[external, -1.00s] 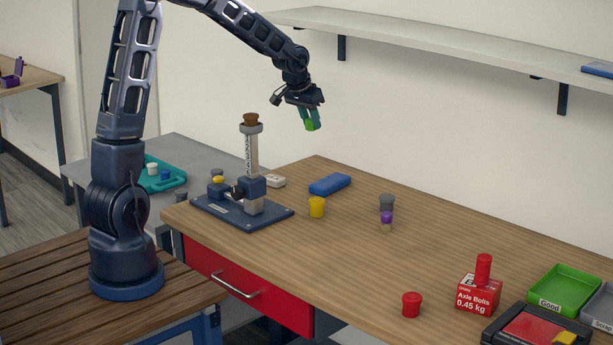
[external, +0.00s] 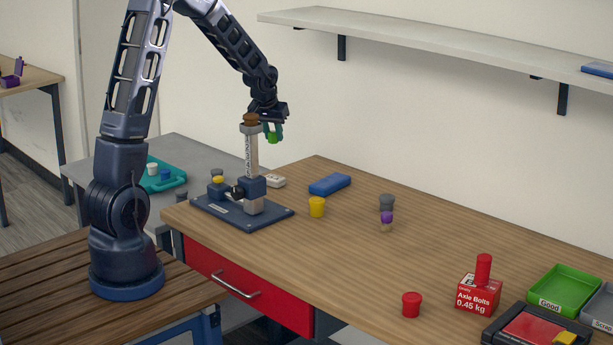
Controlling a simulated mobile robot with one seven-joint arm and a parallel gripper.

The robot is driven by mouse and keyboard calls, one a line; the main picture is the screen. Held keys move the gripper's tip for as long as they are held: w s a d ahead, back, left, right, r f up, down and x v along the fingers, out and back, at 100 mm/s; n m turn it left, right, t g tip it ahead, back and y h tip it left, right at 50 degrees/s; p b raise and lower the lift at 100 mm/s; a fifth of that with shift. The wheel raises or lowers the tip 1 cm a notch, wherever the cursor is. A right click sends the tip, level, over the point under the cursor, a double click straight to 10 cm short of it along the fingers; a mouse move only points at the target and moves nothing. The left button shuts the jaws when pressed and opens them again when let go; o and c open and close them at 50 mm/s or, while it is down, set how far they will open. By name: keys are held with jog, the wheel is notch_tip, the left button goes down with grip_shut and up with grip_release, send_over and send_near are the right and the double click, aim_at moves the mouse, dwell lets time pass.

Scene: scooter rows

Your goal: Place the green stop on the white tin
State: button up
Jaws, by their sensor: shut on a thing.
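My gripper (external: 272,129) points down with its fingers shut on the green stop (external: 273,138). It holds the stop in the air, just right of the top of the upright column in the picture. The fingers hide part of the stop. A small white piece (external: 152,169) stands in the teal tray on the grey table at the left. It is too small to tell whether it is the white tin, and no other clear white tin shows.
The column (external: 252,155), topped by a brown stop (external: 251,119), rises from a blue base plate (external: 225,214). A yellow stop (external: 317,207), a blue box (external: 330,184), a grey stop (external: 387,202) and a purple-topped piece (external: 386,219) stand nearby.

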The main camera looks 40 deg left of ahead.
aim_at(274, 177)
notch_tip(274, 177, down, 11)
jog(key=shift+r, duration=0.1)
dwell(0.4)
jog(key=o, duration=0.9)
jog(key=shift+o, duration=0.2)
jog(key=v, duration=1.2)
jog(key=shift+s, duration=0.1)
